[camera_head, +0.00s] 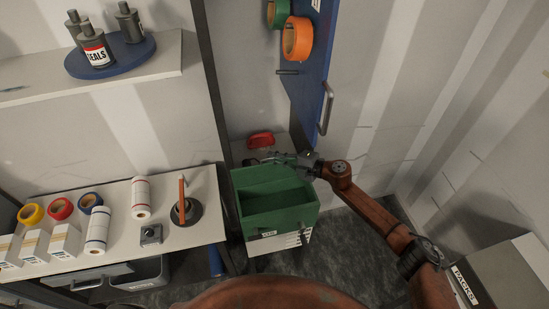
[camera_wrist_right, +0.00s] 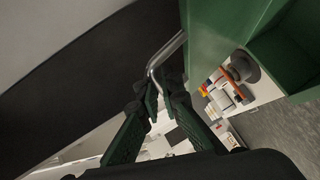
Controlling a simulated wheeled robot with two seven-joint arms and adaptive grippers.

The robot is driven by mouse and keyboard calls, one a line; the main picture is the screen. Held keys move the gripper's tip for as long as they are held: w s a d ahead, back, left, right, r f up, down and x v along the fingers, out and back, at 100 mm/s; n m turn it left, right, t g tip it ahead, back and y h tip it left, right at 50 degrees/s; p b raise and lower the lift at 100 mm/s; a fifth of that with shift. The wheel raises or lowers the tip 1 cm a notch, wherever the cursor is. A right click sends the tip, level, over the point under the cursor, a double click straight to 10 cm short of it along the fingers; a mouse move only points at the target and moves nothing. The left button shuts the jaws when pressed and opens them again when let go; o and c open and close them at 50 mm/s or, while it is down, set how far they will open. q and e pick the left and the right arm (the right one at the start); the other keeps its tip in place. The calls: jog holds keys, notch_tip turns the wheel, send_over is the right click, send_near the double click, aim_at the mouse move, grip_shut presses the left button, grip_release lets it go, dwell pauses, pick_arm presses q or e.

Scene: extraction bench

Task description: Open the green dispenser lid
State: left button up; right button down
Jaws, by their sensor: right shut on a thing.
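The green dispenser (camera_head: 283,219) stands right of the bench, with a recessed green interior showing from above and a white labelled lower front. In the wrist view its green surface (camera_wrist_right: 215,25) fills the upper right, with a bent metal handle (camera_wrist_right: 164,52) beside it. My right gripper (camera_head: 275,158) is at the dispenser's back edge. In the wrist view its fingers (camera_wrist_right: 160,90) are shut on the metal handle. Whether the handle belongs to a separate lid, and how far that lid is raised, I cannot tell. My left gripper is not in view.
A blue door (camera_head: 318,75) with a metal handle and tape rolls hangs above my right gripper. A red object (camera_head: 260,140) lies behind it. The bench (camera_head: 165,232) at left holds tapes, rolls and boxes. A box labelled PACKS (camera_head: 505,275) stands at lower right.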

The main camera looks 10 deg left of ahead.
jog(key=c, duration=2.1)
grip_release()
jog(key=v, duration=1.2)
jog(key=shift+f, duration=0.15)
